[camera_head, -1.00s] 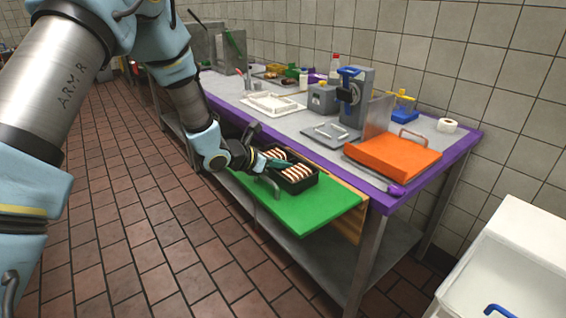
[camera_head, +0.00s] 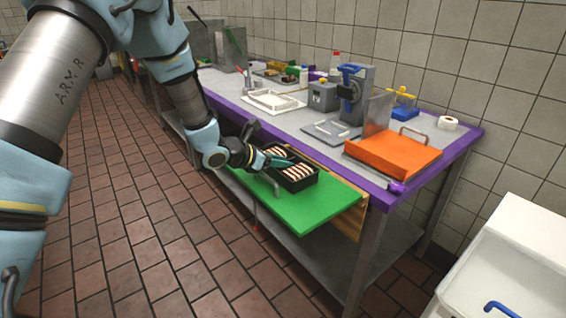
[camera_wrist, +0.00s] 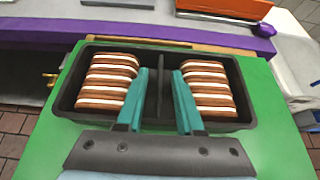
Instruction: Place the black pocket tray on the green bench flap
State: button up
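The black pocket tray (camera_head: 298,187) rests on the green bench flap (camera_head: 305,212), toward its inner side next to the bench. It also shows in the wrist view (camera_wrist: 75,87), where it lies across the green flap (camera_wrist: 40,150). Each of its two pockets holds a row of striped cream sandwiches (camera_wrist: 107,85), (camera_wrist: 208,88). My gripper (camera_wrist: 161,72) is over the tray. Its teal fingers stand on either side of the tray's middle divider, with visible gaps between them, so it looks open. Contact at the fingertips is hard to judge.
On the purple-edged bench are an orange box (camera_head: 390,158), a grey machine (camera_head: 355,95) and a white tray (camera_head: 274,102). The flap's near end is clear.

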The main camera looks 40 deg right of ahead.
jog(key=b+v, duration=0.2)
jog(key=v, duration=0.9)
jog(key=shift+a+r+b, duration=0.15)
jog(key=shift+a+b, duration=0.15)
jog(key=shift+a, duration=0.05)
jog(key=a+m+t+y, duration=0.1)
jog(key=a+m+y, duration=0.5)
jog(key=a, duration=1.5)
jog(key=a+m+t+y, duration=0.1)
jog(key=a+m+y, duration=0.5)
jog(key=a+m, duration=0.6)
jog(key=a, duration=0.9)
jog(key=shift+a+m, duration=0.3)
jog(key=shift+r, duration=0.15)
